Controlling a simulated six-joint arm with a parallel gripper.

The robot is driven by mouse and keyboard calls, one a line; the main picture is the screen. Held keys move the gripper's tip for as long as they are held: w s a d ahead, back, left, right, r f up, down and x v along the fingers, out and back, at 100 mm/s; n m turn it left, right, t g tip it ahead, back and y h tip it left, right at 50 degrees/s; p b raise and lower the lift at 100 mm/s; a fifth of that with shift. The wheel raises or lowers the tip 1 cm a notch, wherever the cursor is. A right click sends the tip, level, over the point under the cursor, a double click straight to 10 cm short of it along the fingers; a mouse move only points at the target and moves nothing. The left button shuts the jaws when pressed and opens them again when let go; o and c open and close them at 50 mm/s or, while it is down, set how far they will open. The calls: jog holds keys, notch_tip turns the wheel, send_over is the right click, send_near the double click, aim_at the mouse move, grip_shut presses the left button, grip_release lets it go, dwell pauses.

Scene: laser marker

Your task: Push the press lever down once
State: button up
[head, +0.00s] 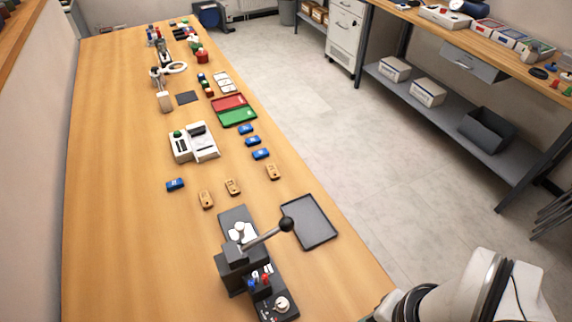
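The press (238,264) stands on the wooden table in the near part of the head view, a dark block on a dark base. Its lever (262,239) is a metal rod that sticks out to the right and slightly up in the picture. It ends in a black ball knob (286,224), which hangs near the left edge of a dark tray. Nothing touches the lever. Part of my white arm shows at the bottom right, well apart from the press. My gripper is out of the picture.
The dark tray (318,238) lies empty right of the press. A control panel with coloured buttons and a dial (282,304) is in front. Tan pieces (233,187), blue pieces (175,185) and a white device (182,148) lie beyond. The table's left side (110,220) is clear.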

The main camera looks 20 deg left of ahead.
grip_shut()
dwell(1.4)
